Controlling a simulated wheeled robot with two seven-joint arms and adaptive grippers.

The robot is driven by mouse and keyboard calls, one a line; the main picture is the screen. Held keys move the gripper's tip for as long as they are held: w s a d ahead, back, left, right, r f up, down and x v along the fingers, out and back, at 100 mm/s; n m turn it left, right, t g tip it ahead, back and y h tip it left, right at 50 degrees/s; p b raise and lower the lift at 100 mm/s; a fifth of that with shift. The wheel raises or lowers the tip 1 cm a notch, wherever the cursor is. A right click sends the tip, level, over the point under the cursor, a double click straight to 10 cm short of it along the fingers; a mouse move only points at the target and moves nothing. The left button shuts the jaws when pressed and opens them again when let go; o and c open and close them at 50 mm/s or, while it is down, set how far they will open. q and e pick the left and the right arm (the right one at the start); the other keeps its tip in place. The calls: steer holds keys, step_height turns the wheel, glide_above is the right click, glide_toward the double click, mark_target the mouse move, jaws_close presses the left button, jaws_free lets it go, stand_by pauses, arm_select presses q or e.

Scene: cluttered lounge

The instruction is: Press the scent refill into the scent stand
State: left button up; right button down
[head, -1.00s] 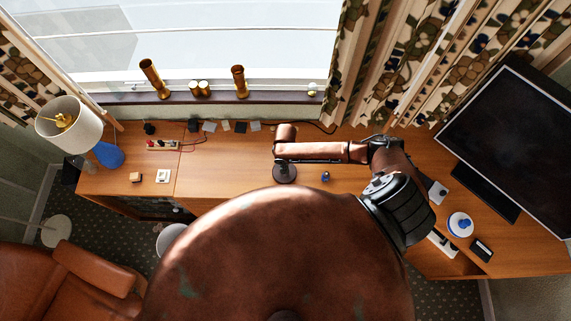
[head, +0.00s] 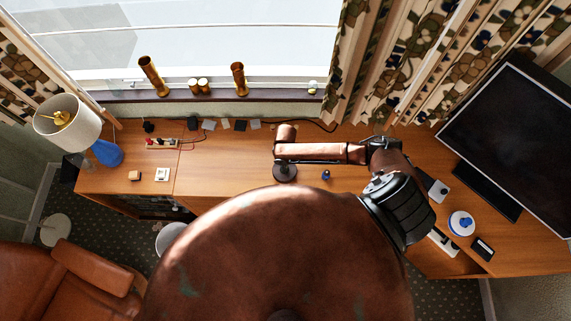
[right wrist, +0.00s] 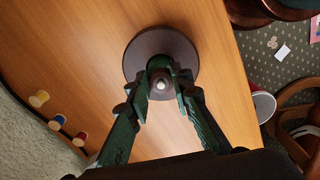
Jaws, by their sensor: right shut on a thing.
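The scent stand shows as a dark brown round disc (head: 285,173) on the wooden desk, below my right arm's wrist. In the right wrist view the disc (right wrist: 138,58) lies just past my fingertips. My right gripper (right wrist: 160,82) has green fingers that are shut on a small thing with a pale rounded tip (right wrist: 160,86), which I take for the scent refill. The fingers hide most of it. It appears over the disc, but I cannot tell whether it touches or is seated. In the head view my right arm hides the fingers. My left gripper is not in view.
A small blue item (head: 326,175) lies right of the stand. A power strip (head: 162,143), lamp (head: 68,125) and small blocks stand at the left. A monitor (head: 510,140) and a blue-and-white round item (head: 461,223) are at the right. Desk left of the stand is clear.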

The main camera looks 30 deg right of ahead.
steer(key=shift+f+b, duration=0.35)
steer(key=shift+f, duration=0.4)
steer(key=c, duration=1.6)
jaws_free()
steer(key=shift+r, duration=0.1)
step_height(320, 180, up, 12)
steer(key=shift+f, duration=0.1)
steer(key=shift+s, duration=0.1)
